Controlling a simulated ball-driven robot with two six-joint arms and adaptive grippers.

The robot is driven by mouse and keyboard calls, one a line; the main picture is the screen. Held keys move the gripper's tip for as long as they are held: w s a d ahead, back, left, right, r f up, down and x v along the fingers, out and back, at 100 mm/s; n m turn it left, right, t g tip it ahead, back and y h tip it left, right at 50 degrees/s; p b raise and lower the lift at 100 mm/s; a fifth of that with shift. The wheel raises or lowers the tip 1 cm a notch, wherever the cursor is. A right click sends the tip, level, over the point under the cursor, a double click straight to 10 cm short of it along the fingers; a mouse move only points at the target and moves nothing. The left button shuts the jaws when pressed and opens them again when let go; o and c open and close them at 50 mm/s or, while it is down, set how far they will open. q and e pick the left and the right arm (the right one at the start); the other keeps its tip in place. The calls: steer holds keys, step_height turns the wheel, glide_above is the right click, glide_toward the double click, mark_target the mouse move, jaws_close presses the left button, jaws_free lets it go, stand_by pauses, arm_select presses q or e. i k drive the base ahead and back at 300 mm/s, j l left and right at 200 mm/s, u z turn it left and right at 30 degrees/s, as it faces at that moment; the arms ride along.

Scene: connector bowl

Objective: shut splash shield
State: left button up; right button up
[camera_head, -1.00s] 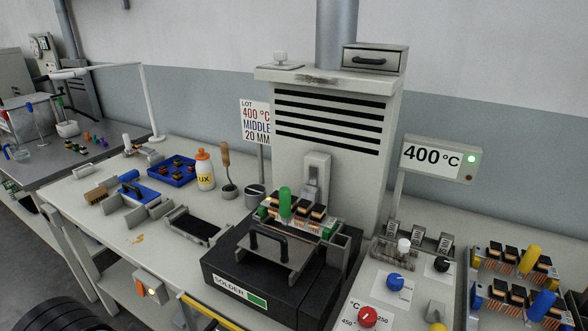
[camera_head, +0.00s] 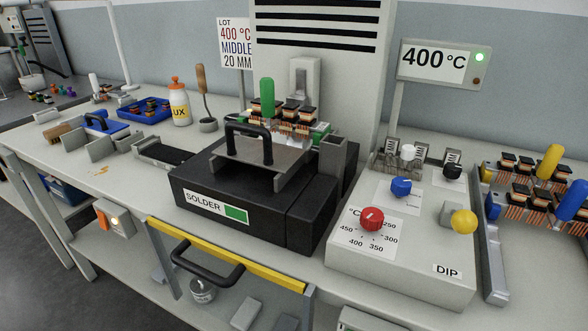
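A framed panel with a yellow top bar (camera_head: 225,252) and a black handle (camera_head: 207,264) hangs below the table's front edge, in front of the solder pot; it looks like the splash shield, lowered. Objects on the shelf show through it. The black solder pot (camera_head: 262,232) carries a SOLDER label with a green patch. A grey plate with a black handle (camera_head: 248,135) lies on the pot. A coil rack with a green knob (camera_head: 267,97) stands behind that plate. Neither of my grippers is in view.
A control box (camera_head: 400,250) with red, blue, black and yellow knobs stands right of the pot. Coil racks (camera_head: 535,195) stand at far right. A flux bottle (camera_head: 179,106) and blue tray (camera_head: 143,106) are behind left. An orange-sided switch box (camera_head: 113,217) hangs at the front.

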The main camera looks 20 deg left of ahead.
mark_target(241, 263)
steer(key=u, duration=1.05)
